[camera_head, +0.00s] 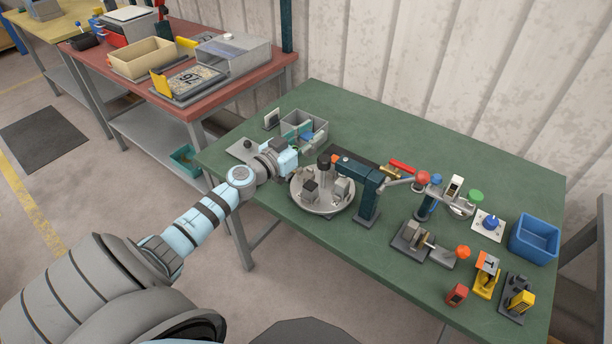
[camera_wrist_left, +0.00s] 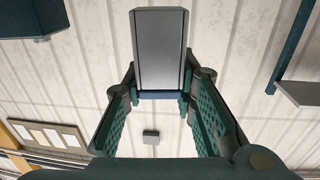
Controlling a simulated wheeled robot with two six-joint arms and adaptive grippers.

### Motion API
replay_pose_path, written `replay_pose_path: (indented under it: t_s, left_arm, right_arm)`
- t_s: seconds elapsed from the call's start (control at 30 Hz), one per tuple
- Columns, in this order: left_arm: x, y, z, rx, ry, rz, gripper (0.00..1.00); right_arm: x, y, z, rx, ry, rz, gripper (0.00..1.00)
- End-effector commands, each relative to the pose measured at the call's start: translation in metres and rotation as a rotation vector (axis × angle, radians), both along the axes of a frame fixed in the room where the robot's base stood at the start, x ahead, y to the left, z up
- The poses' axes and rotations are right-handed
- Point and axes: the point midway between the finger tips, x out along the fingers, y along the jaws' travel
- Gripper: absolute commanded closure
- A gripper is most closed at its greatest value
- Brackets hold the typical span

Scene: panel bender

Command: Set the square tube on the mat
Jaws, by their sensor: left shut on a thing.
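My left gripper (camera_head: 302,144) is over the back left of the green table, beside a grey bin. In the left wrist view its two green fingers (camera_wrist_left: 160,98) are shut on the square tube (camera_wrist_left: 160,48), a grey, straight-sided piece with a blue band at its near end. In the head view the tube is hard to tell apart from the fingers and bin. A flat black mat (camera_head: 368,157) lies on the table behind the bender, partly hidden by it. My right gripper is not in view.
The grey bin (camera_head: 318,136) stands next to my left gripper. The round-plated bender (camera_head: 370,196) stands close on its right. Several fixtures and a blue bin (camera_head: 534,238) fill the table's right side. The back right of the green table (camera_head: 450,145) is clear.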

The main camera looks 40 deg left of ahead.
Motion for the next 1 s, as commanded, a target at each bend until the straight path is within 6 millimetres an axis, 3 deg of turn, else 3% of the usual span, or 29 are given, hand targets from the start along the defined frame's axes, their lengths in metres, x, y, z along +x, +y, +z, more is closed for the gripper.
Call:
replay_pose_path:
  t_s: [0.2, 0.57, 1.0]
  left_arm:
    - [0.015, 0.019, -0.015, -0.002, -0.001, 0.091, 1.0]
    - [0.016, 0.021, -0.018, 0.002, 0.0, 0.099, 1.0]
    - [0.015, 0.021, -0.101, 0.001, -0.001, 0.098, 1.0]
  right_arm:
    - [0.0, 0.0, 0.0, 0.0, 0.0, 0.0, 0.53]
    - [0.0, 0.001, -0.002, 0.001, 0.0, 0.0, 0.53]
    - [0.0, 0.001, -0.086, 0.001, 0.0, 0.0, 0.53]
